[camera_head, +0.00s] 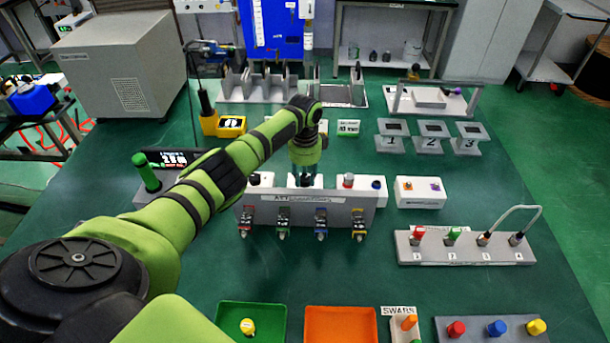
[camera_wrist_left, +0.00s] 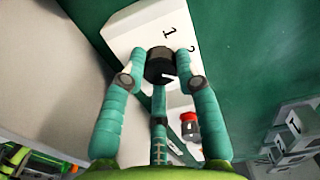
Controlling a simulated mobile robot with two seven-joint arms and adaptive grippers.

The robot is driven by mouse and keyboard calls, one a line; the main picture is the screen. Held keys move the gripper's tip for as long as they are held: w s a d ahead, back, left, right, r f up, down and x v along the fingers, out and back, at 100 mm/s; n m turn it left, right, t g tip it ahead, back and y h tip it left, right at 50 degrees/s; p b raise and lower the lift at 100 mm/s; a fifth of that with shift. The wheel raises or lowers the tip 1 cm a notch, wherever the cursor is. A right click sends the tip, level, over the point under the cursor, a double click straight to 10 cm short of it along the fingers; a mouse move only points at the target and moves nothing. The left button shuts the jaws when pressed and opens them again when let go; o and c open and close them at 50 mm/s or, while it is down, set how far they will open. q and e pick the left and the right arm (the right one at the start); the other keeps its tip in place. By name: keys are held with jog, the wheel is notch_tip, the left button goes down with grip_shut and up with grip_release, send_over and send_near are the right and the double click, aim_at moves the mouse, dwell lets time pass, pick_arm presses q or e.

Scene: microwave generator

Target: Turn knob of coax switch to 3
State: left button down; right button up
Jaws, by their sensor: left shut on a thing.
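The coax switch is a white box (camera_wrist_left: 140,28) in the left wrist view, with a printed 1 and part of another digit, likely 2, on its top. Its round black knob (camera_wrist_left: 160,62) has a white mark on the side towards the camera. My left gripper (camera_wrist_left: 161,70) is shut on the knob, one finger on each side. In the head view my left gripper (camera_head: 305,180) points down behind the grey panel, and the fingers and panel hide most of the switch. The 3 cannot be made out in the wrist view. My right gripper is not in view.
The grey panel (camera_head: 305,215) with several coloured connectors stands just in front of the gripper. A red knob (camera_wrist_left: 189,122) sits close to the switch. A white box (camera_head: 420,192) is to the right. Numbered grey stands (camera_head: 433,137) are farther back. Green table is bare between them.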

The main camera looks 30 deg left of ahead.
aim_at(304, 178)
pick_arm(q)
jog(key=shift+s+f+m, duration=0.15)
jog(key=shift+m, duration=0.75)
jog(key=c, duration=0.9)
grip_release()
jog(key=shift+r, duration=0.45)
notch_tip(304, 178, up, 11)
jog(key=shift+r, duration=0.15)
